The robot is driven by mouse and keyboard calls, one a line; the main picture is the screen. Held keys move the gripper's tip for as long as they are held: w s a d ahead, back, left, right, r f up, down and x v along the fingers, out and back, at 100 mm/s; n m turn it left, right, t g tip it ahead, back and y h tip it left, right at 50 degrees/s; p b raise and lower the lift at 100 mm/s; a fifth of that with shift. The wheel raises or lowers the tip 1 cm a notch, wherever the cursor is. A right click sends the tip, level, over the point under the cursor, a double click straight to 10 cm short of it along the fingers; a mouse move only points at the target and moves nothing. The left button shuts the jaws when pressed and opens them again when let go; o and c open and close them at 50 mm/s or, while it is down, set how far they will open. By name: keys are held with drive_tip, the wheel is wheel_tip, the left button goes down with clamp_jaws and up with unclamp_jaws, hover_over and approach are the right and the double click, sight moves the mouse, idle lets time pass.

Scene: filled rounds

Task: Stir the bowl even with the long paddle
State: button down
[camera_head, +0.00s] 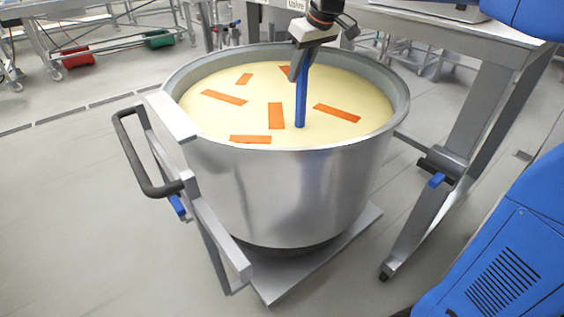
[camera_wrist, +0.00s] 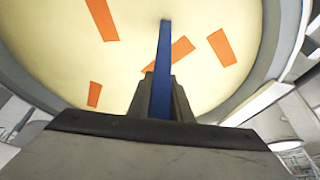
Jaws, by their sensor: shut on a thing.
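A large steel bowl (camera_head: 290,190) stands in the middle of the head view, filled with pale yellow mix (camera_head: 230,115). Several flat orange strips (camera_head: 276,116) lie scattered on the mix. My gripper (camera_head: 302,68) is above the back right part of the bowl, shut on the long blue paddle (camera_head: 300,105). In the wrist view the blue paddle (camera_wrist: 161,70) runs from between the fingers to the yellow mix (camera_wrist: 130,65).
The bowl sits on a wheeled steel frame with a dark handle (camera_head: 148,165) at the left. A steel table (camera_head: 450,22) stands behind and to the right. The floor at left is clear.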

drive_tip(key=w, duration=0.5)
drive_tip(key=w+a, duration=0.4)
drive_tip(key=a, duration=0.7)
drive_tip(key=s+d, duration=0.5)
drive_tip(key=s, duration=0.3)
drive_tip(key=shift+d, duration=0.25)
